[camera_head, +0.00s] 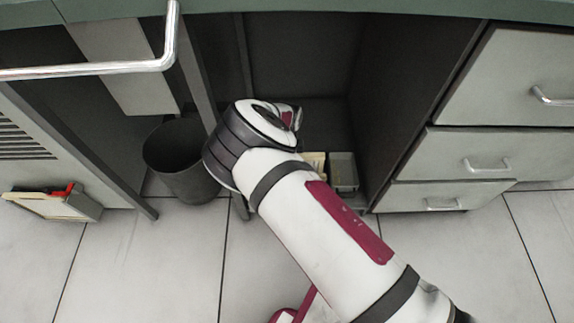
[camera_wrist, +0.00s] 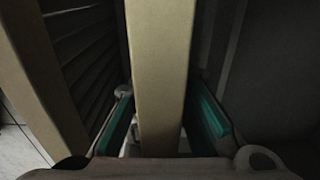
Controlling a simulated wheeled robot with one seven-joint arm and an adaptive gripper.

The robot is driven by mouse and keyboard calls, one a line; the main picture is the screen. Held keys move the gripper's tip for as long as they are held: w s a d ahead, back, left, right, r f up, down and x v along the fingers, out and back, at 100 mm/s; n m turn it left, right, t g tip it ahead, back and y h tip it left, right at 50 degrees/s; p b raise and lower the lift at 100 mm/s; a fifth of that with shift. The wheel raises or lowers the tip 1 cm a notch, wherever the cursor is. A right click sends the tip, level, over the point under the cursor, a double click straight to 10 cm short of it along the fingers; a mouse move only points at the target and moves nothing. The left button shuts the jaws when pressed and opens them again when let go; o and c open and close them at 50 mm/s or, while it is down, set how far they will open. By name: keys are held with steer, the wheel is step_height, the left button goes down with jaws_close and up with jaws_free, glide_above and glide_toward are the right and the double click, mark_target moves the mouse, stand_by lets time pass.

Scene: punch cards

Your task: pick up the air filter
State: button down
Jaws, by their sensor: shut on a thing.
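The air filter (camera_wrist: 162,70) appears in the wrist view as a pale beige, straight-edged slab standing upright through the middle of the picture. My gripper (camera_wrist: 163,125) has one teal finger pad on each side of it and is shut on it; the exact contact is dark and hard to see. In the head view my arm reaches into the dark recess under the desk and hides my gripper. A small beige edge (camera_head: 315,164) shows beside my arm there; I cannot tell whether it is the same filter.
A grey bin (camera_head: 343,170) sits in the recess by my arm. A dark wastebasket (camera_head: 183,165) stands left of it. Drawers (camera_head: 478,153) bound the right side. A pale box with a red item (camera_head: 55,203) lies at far left. The front floor (camera_head: 130,270) is clear.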

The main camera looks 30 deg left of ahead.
steer(key=s+a+p, duration=0.2)
steer(key=a, duration=0.2)
steer(key=r+p, duration=0.1)
steer(key=r, duration=0.3)
steer(key=r+p, duration=0.2)
steer(key=r, duration=0.3)
steer(key=r+p, duration=0.2)
steer(key=r, duration=0.3)
steer(key=shift+d+r, duration=0.1)
steer(key=shift+d, duration=0.2)
steer(key=shift+p, duration=0.5)
steer(key=shift+b, duration=0.4)
steer(key=w+d+f+b, duration=0.2)
steer(key=f+b, duration=0.5)
steer(key=f, duration=0.7)
steer(key=shift+d+b, duration=0.3)
steer(key=shift+d, duration=0.4)
